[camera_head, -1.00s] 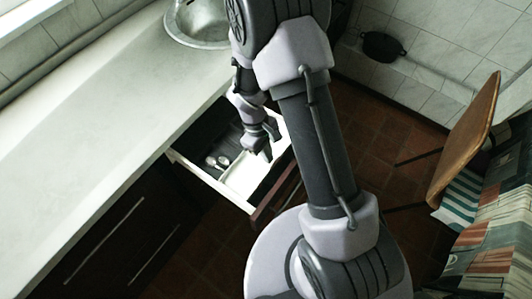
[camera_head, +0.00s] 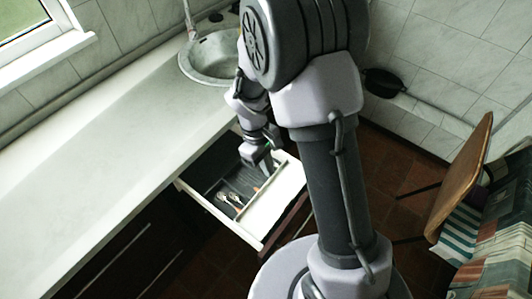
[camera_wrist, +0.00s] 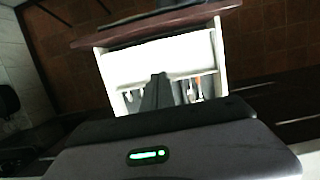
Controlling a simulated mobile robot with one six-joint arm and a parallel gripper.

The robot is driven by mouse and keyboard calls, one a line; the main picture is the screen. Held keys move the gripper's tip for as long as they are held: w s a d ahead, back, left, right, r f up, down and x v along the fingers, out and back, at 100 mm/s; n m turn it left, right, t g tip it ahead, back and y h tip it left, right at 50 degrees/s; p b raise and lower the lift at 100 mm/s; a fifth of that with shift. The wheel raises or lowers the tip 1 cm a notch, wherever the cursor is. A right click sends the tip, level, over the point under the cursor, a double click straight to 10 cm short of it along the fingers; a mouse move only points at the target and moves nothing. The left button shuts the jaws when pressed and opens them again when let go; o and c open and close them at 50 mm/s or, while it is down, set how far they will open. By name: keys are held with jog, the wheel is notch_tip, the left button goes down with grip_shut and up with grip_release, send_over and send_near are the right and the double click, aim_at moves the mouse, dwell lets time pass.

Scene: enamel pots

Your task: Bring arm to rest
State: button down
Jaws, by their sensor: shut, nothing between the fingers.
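My gripper (camera_head: 257,162) is shut and empty. In the head view it hangs over the open drawer (camera_head: 248,238), near the counter's front edge. In the wrist view my gripper (camera_wrist: 158,80) shows as a dark narrow shape in front of the pale drawer (camera_wrist: 160,47). My arm crosses the middle of the head view and hides part of the floor and the wall behind it. How far the fingertips are above the drawer bottom I cannot tell.
The drawer holds several utensils (camera_head: 228,199) in a divided section. The long counter (camera_head: 110,150) with a round sink (camera_head: 212,57) runs along the left. A dark pan (camera_head: 384,82) is by the far wall. A wooden chair (camera_head: 460,180) and striped cloth stand at right.

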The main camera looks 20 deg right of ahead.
jog(key=v, duration=0.4)
jog(key=shift+r+p, duration=0.25)
jog(key=shift+p, duration=0.15)
jog(key=s+a+r+m+t+y+b, duration=0.2)
jog(key=s+r+m+t+b, duration=0.3)
jog(key=s+r+m+t, duration=0.3)
jog(key=s+r+m+y, duration=0.1)
jog(key=s+r+m, duration=0.2)
jog(key=s+r, duration=0.3)
notch_tip(320, 180, up, 4)
jog(key=shift+s+f+m+y, duration=0.1)
jog(key=shift+s+m+y, duration=0.15)
jog(key=shift+m+y, duration=0.05)
jog(key=shift+a, duration=0.1)
